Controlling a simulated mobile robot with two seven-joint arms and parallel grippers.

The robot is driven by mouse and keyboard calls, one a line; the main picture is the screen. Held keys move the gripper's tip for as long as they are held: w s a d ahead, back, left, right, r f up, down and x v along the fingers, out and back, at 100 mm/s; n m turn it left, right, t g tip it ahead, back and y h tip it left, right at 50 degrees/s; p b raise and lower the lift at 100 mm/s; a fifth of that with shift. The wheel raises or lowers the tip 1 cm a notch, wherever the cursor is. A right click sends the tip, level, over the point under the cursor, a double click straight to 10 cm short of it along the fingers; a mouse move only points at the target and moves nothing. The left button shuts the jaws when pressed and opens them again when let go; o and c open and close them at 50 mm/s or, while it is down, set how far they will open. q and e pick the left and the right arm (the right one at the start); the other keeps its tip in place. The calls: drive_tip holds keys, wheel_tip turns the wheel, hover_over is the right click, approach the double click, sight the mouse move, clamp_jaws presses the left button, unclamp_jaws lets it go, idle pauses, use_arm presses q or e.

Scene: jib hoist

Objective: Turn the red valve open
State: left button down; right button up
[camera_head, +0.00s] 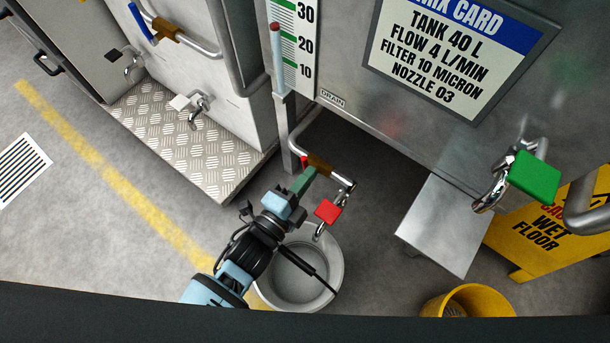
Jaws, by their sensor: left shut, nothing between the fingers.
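A pipe under the DRAIN label carries a brass valve body (319,164) with a small red part (304,162) beside it, probably its lever, mostly hidden by my gripper. A chrome tap with a square red handle (327,211) hangs at the pipe's end. My left gripper (307,173) reaches up from below, its fingers shut and empty, the tips right at the brass body and the red part. I cannot tell whether they touch. My right gripper is not in view.
A round pale bucket (334,262) stands on the floor below the red-handled tap. A green-handled tap (535,176), a grey step (447,222), a yellow wet-floor sign (548,232) and a yellow bucket (432,306) are to the right. A blue lever (139,21) is upper left.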

use_arm(q)
drive_tip(key=shift+w+a+n+p, duration=0.1)
drive_tip(key=shift+a+n+p, duration=0.05)
drive_tip(key=shift+n+p, duration=0.15)
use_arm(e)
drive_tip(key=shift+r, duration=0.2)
use_arm(q)
drive_tip(key=shift+w+a+n+p, duration=0.2)
drive_tip(key=shift+n+p, duration=0.1)
drive_tip(key=shift+n, duration=0.1)
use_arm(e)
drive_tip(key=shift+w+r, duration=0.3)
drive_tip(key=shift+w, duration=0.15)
use_arm(q)
drive_tip(key=shift+w+a+r+n+p, duration=0.2)
drive_tip(key=shift+a+n+p, duration=0.15)
drive_tip(key=shift+n+p, duration=0.3)
drive_tip(key=w+a+f+n, duration=0.3)
drive_tip(key=a+f+n, duration=0.1)
drive_tip(key=n, duration=0.7)
drive_tip(key=shift+a+f+n+g, duration=0.3)
drive_tip(key=shift+a+n+g, duration=0.05)
drive_tip(key=shift+g, duration=0.05)
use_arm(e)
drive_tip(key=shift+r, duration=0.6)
use_arm(q)
drive_tip(key=shift+w+f, duration=0.1)
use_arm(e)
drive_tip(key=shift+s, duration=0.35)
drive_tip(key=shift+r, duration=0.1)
